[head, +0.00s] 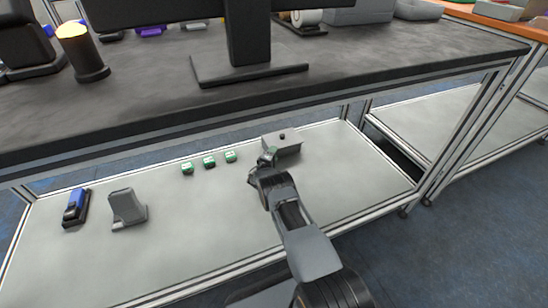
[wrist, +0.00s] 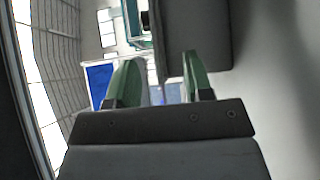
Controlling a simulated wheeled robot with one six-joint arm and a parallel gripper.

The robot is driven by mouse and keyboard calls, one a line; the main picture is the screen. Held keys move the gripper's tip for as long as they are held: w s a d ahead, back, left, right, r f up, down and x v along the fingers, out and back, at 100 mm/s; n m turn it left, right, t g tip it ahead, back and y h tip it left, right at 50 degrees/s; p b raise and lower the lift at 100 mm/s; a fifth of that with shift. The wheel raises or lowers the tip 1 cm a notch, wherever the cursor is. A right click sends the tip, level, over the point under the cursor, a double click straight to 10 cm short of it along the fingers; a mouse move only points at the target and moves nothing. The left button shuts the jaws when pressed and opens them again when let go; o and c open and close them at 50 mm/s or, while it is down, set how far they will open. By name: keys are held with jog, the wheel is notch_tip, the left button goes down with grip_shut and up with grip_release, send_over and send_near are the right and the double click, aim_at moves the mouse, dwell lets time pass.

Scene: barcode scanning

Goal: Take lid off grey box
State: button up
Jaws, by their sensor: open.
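The grey box (head: 284,149) sits on the lower shelf with its lid (head: 281,137) on top. The lid has a small dark knob near its middle. My gripper (head: 268,154) is at the box's near left side, in front of it, and partly covers it. In the wrist view my gripper (wrist: 160,80) shows two green fingers spread apart with nothing held between them. A grey block (wrist: 208,40) fills the upper middle of that view beyond the right finger; I cannot tell whether it is the box.
Several small green-and-white items (head: 208,162) stand left of the box. A blue and black device (head: 76,207) and a grey holder (head: 127,208) are at the shelf's left. The dark tabletop (head: 150,85) overhangs the shelf. The front middle of the shelf is clear.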

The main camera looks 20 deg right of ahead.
jog(key=shift+w+d, duration=0.25)
jog(key=shift+f, duration=0.1)
grip_shut()
dwell(1.1)
notch_tip(320, 180, up, 3)
jog(key=shift+f+p, duration=0.2)
jog(key=shift+p, duration=0.6)
jog(key=s+a+r+p, duration=0.5)
jog(key=s+a+p, duration=0.5)
jog(key=p, duration=0.3)
jog(key=shift+p, duration=0.35)
